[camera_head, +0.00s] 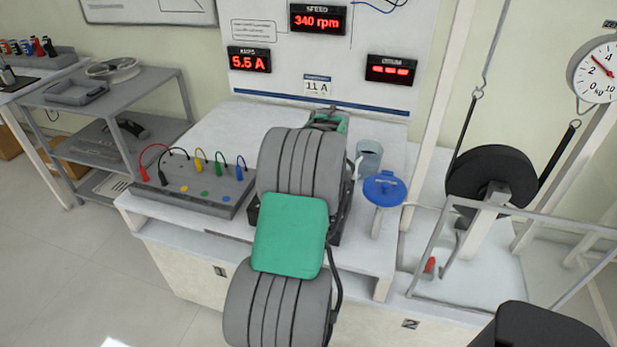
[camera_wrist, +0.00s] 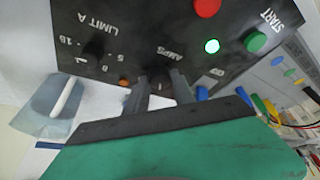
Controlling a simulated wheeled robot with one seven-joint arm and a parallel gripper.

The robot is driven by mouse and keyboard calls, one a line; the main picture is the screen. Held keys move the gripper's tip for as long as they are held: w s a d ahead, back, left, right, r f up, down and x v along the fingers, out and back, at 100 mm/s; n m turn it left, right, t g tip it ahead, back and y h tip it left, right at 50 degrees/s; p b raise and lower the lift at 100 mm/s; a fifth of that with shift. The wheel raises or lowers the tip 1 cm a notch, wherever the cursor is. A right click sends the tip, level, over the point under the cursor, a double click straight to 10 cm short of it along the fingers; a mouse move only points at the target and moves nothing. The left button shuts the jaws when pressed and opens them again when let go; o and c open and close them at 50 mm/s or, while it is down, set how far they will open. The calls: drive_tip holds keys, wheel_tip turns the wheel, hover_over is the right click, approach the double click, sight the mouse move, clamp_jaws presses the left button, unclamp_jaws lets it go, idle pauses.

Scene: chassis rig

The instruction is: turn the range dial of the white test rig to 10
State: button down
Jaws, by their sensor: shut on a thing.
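The white test rig (camera_head: 225,125) is a bench with a white display board behind it. In the wrist view its dark control panel (camera_wrist: 135,20) appears inverted. A black dial marked LIMIT A (camera_wrist: 93,48) has a scale including 10 and 5; its exact setting is unclear. No label reading "range" shows. My gripper (camera_wrist: 161,88) is shut on a small dark knob (camera_wrist: 160,80) under the AMPS label, right of the LIMIT A dial. The knob is mostly hidden between the fingers. In the head view my arm hides the panel and fingertips.
Displays read 340 rpm (camera_head: 318,19) and 5.5 A (camera_head: 249,60); a card reads 11 A (camera_head: 317,86). A terminal box with coloured leads (camera_head: 195,190) stands left. A mug (camera_head: 369,158) and blue-topped item (camera_head: 385,188) stand right. Red (camera_wrist: 207,6) and green (camera_wrist: 255,41) buttons are near my gripper.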

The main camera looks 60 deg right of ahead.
drive_tip(key=shift+n, duration=0.6)
drive_tip(key=c, duration=1.1)
unclamp_jaws()
drive_tip(key=v, duration=0.7)
drive_tip(key=shift+s+r, duration=0.25)
drive_tip(key=shift+r, duration=0.1)
